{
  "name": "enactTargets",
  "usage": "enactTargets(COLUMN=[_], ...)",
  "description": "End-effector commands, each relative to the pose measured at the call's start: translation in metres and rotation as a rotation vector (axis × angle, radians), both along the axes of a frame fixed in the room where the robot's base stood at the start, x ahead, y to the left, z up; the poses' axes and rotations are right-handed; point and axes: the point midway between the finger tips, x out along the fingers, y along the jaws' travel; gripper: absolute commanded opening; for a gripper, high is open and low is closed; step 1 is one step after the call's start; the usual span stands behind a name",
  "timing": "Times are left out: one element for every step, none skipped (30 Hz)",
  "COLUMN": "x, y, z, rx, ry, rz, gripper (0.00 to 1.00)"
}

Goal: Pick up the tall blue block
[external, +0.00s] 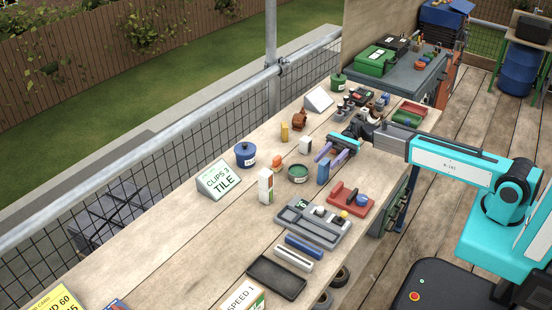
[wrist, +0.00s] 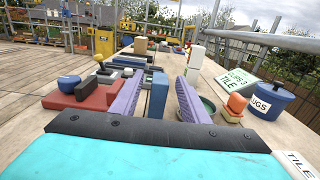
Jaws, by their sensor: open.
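The tall blue block (external: 323,173) stands upright on the wooden bench, just in front of and below my gripper (external: 328,156) in the external view. In the wrist view the blue block (wrist: 158,97) shows between the two purple fingers of my gripper (wrist: 158,84), with a gap visible on both sides. The fingers are open and hold nothing. The foot of the block is partly hidden in the wrist view by the gripper's dark front edge. I cannot tell how far the fingers reach along the block.
A green bowl (external: 298,173) stands close to the block's left. A red holder (external: 350,200) and a grey tray (external: 313,222) lie nearer the camera. A white carton (external: 265,186), a blue pot (external: 245,154) and a sign (external: 219,180) stand further left.

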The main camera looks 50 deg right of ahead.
Motion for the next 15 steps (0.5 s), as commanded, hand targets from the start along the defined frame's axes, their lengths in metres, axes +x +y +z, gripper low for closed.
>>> enactTargets(x=[0.000, -0.001, -0.001, -0.001, -0.001, -0.001, -0.001, -0.001, -0.001, -0.001, -0.001, -0.001, -0.001, -0.001, -0.001], y=[0.003, 0.006, 0.009, 0.012, 0.016, 0.020, 0.024, 0.028, 0.034, 0.038, 0.041, 0.046, 0.049, 0.052, 0.055], z=[0.000, 0.000, 0.001, 0.001, 0.001, 0.001, 0.001, 0.001, 0.001, 0.001, 0.001, 0.001, 0.001, 0.001, 0.001], rx=[0.000, 0.000, 0.000, 0.000, 0.000, 0.001, 0.001, 0.001, 0.001, 0.001, 0.001, 0.001, 0.001, 0.001, 0.001], ry=[0.000, 0.000, 0.000, 0.000, 0.001, 0.001, 0.001, 0.001, 0.001, 0.001, 0.001, 0.001, 0.001, 0.000, 0.000], rz=[0.001, 0.001, 0.001, 0.002, 0.002, 0.002, 0.002, 0.002, 0.002, 0.003, 0.003, 0.002, 0.002, 0.002, 0.001], gripper=[0.41, 0.41, 0.41, 0.41, 0.41, 0.41, 0.41, 0.41, 0.41, 0.41, 0.41, 0.41, 0.41, 0.41, 0.41])
